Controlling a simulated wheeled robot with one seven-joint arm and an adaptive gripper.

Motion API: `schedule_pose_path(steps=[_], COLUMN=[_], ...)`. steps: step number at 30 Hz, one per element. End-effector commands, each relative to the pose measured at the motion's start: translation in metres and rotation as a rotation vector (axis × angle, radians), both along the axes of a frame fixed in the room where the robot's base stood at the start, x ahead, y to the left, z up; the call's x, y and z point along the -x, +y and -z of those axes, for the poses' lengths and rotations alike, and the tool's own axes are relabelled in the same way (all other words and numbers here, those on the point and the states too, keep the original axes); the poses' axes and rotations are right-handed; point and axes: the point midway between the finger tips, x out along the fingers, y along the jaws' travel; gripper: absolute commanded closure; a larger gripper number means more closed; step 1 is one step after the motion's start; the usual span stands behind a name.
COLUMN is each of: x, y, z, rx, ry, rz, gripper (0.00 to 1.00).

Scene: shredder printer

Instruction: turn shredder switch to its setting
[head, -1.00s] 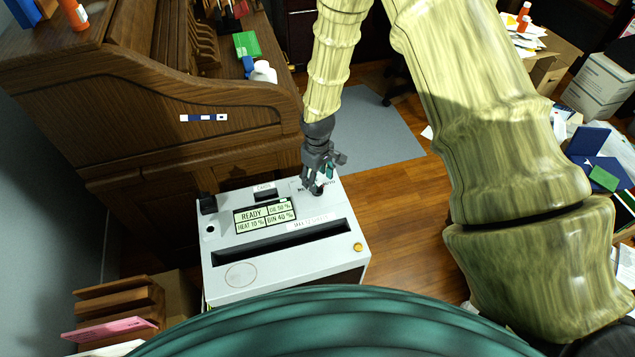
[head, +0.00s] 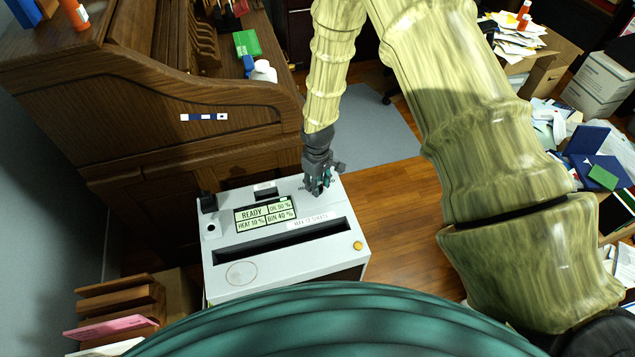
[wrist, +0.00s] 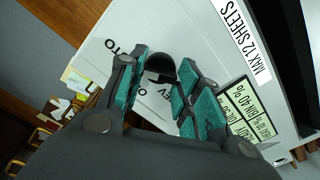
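The shredder (head: 290,262) is a light grey box with a dark paper slot and a lit display reading READY. Its switch is a round black knob at the top right corner of the panel. In the wrist view the knob (wrist: 160,66) sits between my fingertips, with printed labels around it, one ending in TO and one partly hidden. My gripper (head: 319,188) points down over the knob and mostly hides it in the head view. In the wrist view my gripper (wrist: 163,75) has its teal-padded fingers apart on either side of the knob, with a small gap visible. The knob's pointer direction is unclear.
A wooden roll-top desk (head: 190,130) stands behind and left of the shredder. The display (head: 265,215), a yellow button (head: 358,245) and a small black part (head: 208,202) are on the panel. Boxes and papers crowd the right side. Floor right of the shredder is clear.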

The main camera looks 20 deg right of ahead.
Motion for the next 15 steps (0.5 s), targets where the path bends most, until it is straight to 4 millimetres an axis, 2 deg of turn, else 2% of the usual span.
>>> schedule_pose_path(steps=[8,15], x=[-0.0003,-0.0004], y=[-0.0005,-0.0007], z=[-0.0002,-0.0004], rx=[0.0,0.0], ry=[0.0,0.0], rz=[-0.014,-0.111], gripper=[0.9,0.9])
